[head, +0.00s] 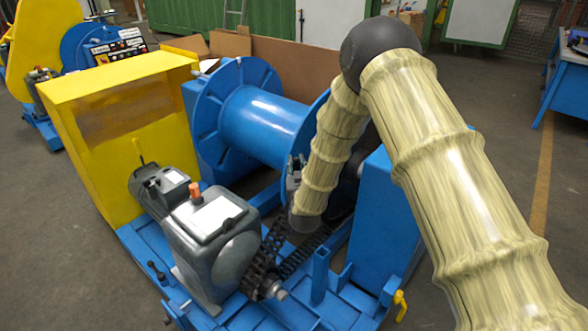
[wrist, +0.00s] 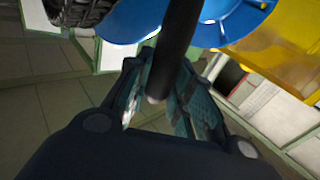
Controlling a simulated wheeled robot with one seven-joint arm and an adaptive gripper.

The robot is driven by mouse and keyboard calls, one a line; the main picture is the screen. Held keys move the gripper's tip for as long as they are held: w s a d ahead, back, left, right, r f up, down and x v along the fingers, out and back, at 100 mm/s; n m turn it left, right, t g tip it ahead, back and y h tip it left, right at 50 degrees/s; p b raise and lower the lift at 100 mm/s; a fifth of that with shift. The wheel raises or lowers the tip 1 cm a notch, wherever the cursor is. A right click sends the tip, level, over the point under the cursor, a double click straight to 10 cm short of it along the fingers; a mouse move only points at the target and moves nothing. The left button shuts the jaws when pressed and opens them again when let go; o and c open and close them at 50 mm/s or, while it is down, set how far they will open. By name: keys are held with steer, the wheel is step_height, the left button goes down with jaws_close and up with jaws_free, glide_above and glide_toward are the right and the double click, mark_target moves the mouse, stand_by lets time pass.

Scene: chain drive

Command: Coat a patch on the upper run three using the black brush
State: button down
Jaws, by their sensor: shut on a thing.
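The dark chain (head: 262,252) runs in two strands from a small sprocket at the front up toward the blue spool machine. I cannot tell which stretch is upper run three, and my arm covers the chain's far end. My gripper is mostly hidden behind my arm in the head view. In the wrist view, my gripper (wrist: 160,92), with teal finger pads, is shut around a black rod, which looks like the handle of the black brush (wrist: 178,45). The brush's bristles do not show. A dark ridged band, probably the chain (wrist: 78,10), shows at the top left.
A grey gearbox (head: 210,245) with an orange cap stands left of the chain. A yellow housing (head: 110,150) is at the left, a blue spool (head: 262,120) behind. A blue cabinet (head: 368,225) stands right of the chain. Open floor lies at the left.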

steer(key=w+d+r, duration=0.9)
steer(key=shift+r+p, duration=0.4)
steer(key=shift+p, duration=0.05)
stand_by(1.9)
steer(key=shift+s, duration=0.1)
